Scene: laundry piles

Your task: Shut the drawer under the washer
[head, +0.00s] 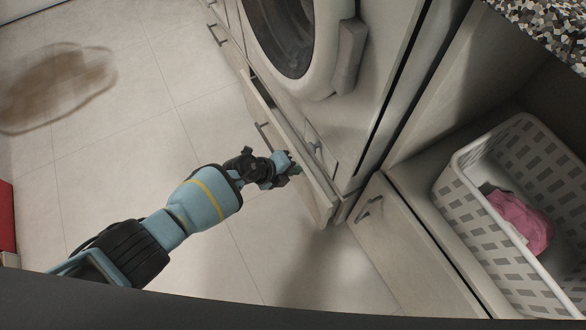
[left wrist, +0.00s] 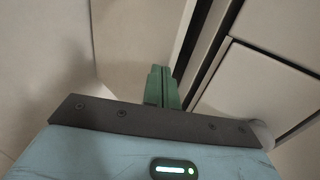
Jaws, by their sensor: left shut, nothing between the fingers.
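The washer (head: 320,60), white with a round dark door, is at the top middle of the head view. The drawer under it (head: 314,191) stands out a little from the cabinet, with a dark gap (head: 261,90) along its top edge. The drawer has a dark bar handle (head: 264,136). My left gripper (head: 291,167) is at the drawer's front panel, to the right of the handle; I cannot tell if it touches. Its green fingers are together and empty in the left wrist view (left wrist: 162,88). My right gripper is out of view.
A white slatted laundry basket (head: 470,158) with a pink cloth (head: 522,220) stands at the right. A closed cabinet front with a handle (head: 369,207) is beside the drawer.

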